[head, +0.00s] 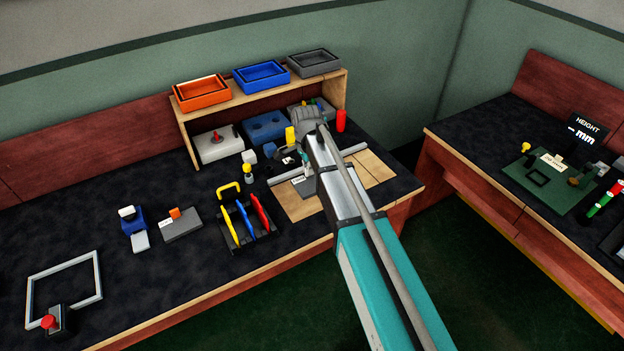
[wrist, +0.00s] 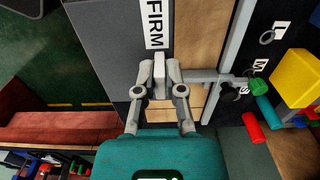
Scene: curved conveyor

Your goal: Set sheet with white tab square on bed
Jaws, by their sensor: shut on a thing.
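My gripper (wrist: 160,75) is shut on a pale tab (wrist: 160,62) at the edge of a dark grey sheet (wrist: 108,35) in the wrist view. A white label reading FIRM (wrist: 154,22) lies on the sheet beside the tab. In the head view the sheet (head: 307,192) is mostly hidden behind my arm, over the wooden bed (head: 292,206). Bare wood of the bed (wrist: 200,35) shows right of the sheet in the wrist view. I cannot tell whether the sheet touches the bed.
A grey rail (wrist: 238,35) runs along the bed. A rack with red, blue and yellow handles (head: 248,232) stands left of the bed. Behind are a wooden shelf (head: 270,92) with trays, a yellow block (head: 291,137) and a red cylinder (head: 341,120).

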